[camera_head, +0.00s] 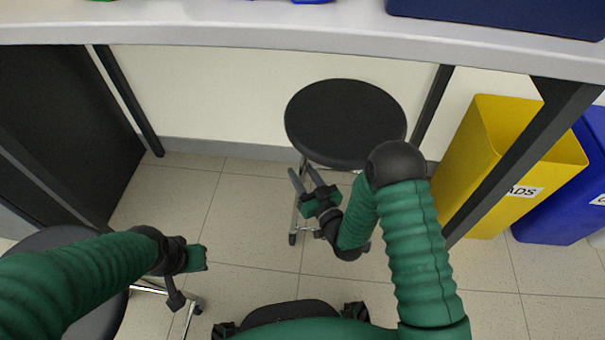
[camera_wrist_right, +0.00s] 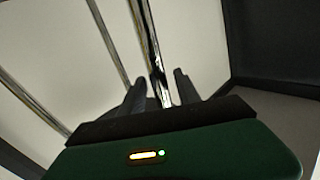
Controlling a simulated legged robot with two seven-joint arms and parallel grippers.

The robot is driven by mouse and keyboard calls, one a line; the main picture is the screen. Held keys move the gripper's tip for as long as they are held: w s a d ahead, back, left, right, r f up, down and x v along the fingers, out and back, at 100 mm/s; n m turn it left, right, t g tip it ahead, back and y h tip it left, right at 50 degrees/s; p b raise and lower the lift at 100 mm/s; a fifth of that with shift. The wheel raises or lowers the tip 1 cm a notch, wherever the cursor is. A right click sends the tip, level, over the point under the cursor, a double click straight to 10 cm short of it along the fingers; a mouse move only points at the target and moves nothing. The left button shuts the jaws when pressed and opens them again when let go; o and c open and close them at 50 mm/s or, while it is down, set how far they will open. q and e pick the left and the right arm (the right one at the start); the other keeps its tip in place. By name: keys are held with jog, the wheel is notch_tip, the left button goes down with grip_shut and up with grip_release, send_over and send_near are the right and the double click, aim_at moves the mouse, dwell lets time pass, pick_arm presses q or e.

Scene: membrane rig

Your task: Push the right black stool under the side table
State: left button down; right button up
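The right black stool (camera_head: 345,120) has a round black seat and chrome legs. Its whole seat shows below the front edge of the side table (camera_head: 300,35) in the head view. My right gripper (camera_head: 303,172) is open, just in front of and below the seat's left side. In the right wrist view its two fingers (camera_wrist_right: 160,92) are spread, with a chrome stool leg (camera_wrist_right: 148,40) showing between them; I cannot tell if they touch it. My left gripper (camera_head: 197,258) is at the lower left, away from this stool; its fingers do not show clearly.
Another black stool (camera_head: 58,238) stands at the lower left, partly behind my left arm. A yellow bin (camera_head: 480,150) and a blue bin (camera_head: 560,205) stand at the right, beyond a dark table leg (camera_head: 545,125). Tiled floor (camera_head: 245,215) is clear between the stools.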

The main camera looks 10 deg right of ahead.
grip_shut()
dwell(1.2)
